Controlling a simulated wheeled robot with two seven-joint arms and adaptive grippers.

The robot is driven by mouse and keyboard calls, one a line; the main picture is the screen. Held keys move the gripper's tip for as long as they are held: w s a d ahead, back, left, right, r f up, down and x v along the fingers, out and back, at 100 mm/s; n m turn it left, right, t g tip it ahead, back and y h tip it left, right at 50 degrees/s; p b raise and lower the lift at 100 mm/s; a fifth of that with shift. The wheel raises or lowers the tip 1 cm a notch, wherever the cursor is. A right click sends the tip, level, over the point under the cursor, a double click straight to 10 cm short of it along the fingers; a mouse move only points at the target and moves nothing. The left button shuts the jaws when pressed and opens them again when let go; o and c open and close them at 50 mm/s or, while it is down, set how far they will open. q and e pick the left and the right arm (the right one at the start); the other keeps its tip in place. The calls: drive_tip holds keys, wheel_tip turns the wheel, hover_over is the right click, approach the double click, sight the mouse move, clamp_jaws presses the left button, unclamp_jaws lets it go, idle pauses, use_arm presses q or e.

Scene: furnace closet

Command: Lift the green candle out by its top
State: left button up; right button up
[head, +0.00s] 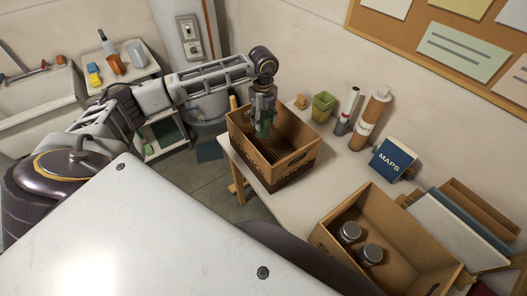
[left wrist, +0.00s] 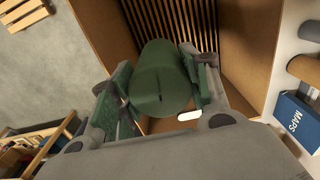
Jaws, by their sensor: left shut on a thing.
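The green candle (left wrist: 160,75) is a thick dark green cylinder, seen from its top end in the left wrist view. My left gripper (head: 263,113) points down into the near cardboard box (head: 291,168) and is shut on the candle's top, with one finger on each side. In the head view only a small green part of the candle (head: 265,128) shows below the fingers, within the box opening. I cannot tell whether its lower end touches the box floor. My right gripper is not in view.
The box walls stand close around the gripper. On the table are a green pot (head: 323,106), a labelled tube (head: 371,117), a blue MAPS box (head: 392,158) and a second cardboard box (head: 413,247) holding two jars (head: 350,232). A shelf unit (head: 125,68) stands left.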

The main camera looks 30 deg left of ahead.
sight(263, 115)
use_arm(q)
drive_tip(key=shift+r+p, duration=0.8)
drive_tip(key=shift+r, duration=0.75)
drive_tip(key=shift+r+p, duration=0.45)
drive_tip(key=shift+r, duration=0.5)
drive_tip(key=shift+s, duration=0.1)
